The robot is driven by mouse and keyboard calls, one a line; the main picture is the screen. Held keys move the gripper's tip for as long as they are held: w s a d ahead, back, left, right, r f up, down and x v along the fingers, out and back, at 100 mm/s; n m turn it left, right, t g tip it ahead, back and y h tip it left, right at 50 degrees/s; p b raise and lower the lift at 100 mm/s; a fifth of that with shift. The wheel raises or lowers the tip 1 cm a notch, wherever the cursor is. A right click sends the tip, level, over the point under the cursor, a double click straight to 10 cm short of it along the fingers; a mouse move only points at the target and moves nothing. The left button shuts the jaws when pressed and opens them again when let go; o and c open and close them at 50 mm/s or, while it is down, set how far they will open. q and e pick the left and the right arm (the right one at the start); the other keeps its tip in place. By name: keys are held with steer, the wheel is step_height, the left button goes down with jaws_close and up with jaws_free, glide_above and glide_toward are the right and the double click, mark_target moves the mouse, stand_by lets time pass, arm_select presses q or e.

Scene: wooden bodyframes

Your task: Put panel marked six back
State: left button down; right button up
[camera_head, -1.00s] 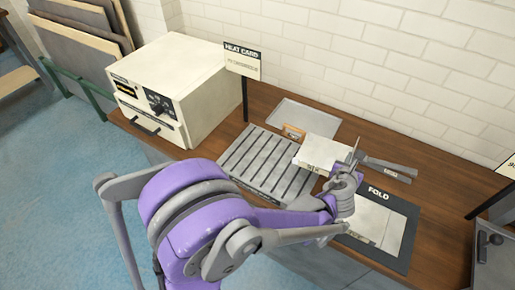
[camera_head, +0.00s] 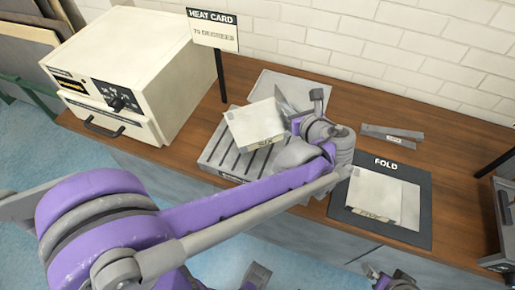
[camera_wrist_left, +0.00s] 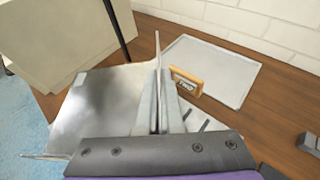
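The pale panel marked six (camera_head: 255,128) is held by my left gripper (camera_head: 296,118), which is shut on its right edge. It is tilted above the slotted grey rack (camera_head: 213,152), apart from the rack as far as I can tell. In the left wrist view the panel (camera_wrist_left: 105,100) spreads left from the closed fingers (camera_wrist_left: 158,108) and hides much of the rack. My left forearm covers the rack's front right. Purple and grey parts of mine show at the head view's bottom edge; I cannot make out the right gripper's fingers.
A cream heating box (camera_head: 135,75) and a heat card sign (camera_head: 212,30) stand left and behind. The fold mat (camera_head: 405,232) holds another panel (camera_head: 378,195). Grey tools (camera_head: 390,135) lie at right.

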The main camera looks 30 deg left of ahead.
arm_select(q)
steer(key=shift+s+f+g, duration=0.2)
steer(key=shift+g, duration=0.1)
step_height(320, 180, down, 9)
steer(key=shift+b, duration=0.85)
steer(key=c, duration=1.1)
jaws_free()
steer(key=shift+s, duration=0.1)
steer(key=v, duration=1.2)
steer(key=shift+f+p, duration=0.1)
steer(key=shift+p, duration=0.2)
